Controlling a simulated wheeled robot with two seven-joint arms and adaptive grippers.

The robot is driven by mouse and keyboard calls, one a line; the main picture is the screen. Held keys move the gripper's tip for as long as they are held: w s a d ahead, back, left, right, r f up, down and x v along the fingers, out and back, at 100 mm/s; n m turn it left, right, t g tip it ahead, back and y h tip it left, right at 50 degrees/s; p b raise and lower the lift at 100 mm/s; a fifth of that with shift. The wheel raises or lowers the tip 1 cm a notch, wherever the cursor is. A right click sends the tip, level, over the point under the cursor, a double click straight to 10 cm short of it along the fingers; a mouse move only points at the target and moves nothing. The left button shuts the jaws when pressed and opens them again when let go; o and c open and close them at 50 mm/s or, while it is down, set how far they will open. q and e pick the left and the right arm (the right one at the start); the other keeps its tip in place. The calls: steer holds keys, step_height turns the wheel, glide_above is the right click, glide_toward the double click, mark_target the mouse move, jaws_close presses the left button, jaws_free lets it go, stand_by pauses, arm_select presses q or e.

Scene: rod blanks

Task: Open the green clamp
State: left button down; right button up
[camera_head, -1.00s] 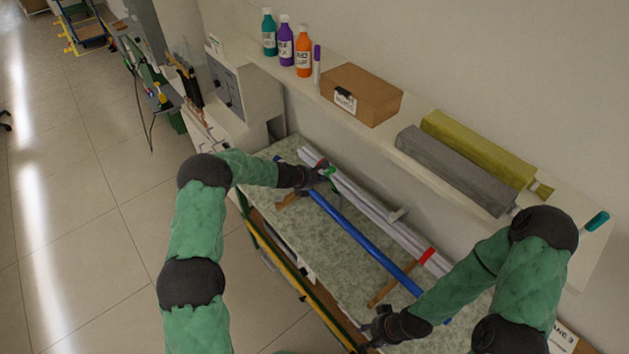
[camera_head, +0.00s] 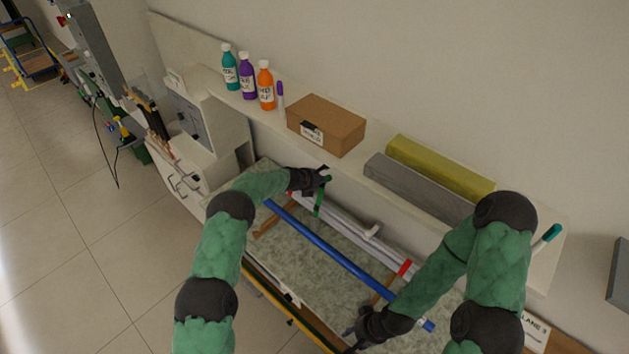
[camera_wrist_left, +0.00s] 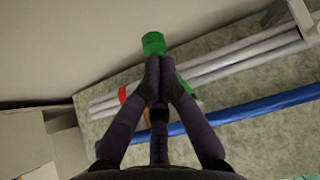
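The green clamp (camera_head: 319,203) is at the far part of the bench, by the pale rods (camera_head: 345,222). My left gripper (camera_head: 322,178) is at its upper end. In the left wrist view the fingertips (camera_wrist_left: 160,66) come together at a green block (camera_wrist_left: 153,42) of the clamp, and another green strip (camera_wrist_left: 186,86) shows beside them. The fingers hide part of it. A blue rod (camera_head: 335,252) lies on the near side of the pale rods.
A shelf behind the bench holds bottles (camera_head: 247,75), a cardboard box (camera_head: 327,125), and grey (camera_head: 415,188) and yellow (camera_head: 440,167) long blocks. A pale bracket (camera_head: 371,231) stands by the rods. The mottled bench top (camera_head: 290,262) is clear in front of the blue rod.

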arm_select(q)
steer(key=shift+w+d+r, duration=0.1)
steer(key=shift+d, duration=0.1)
steer(key=shift+d, duration=0.1)
steer(key=shift+r, duration=0.1)
steer(key=shift+s+a+r, duration=0.2)
steer(key=shift+r, duration=0.15)
steer(key=v, duration=1.1)
steer(key=shift+s+a+f, duration=0.15)
steer(key=shift+a+f, duration=0.05)
steer(key=shift+a, duration=0.05)
stand_by(0.6)
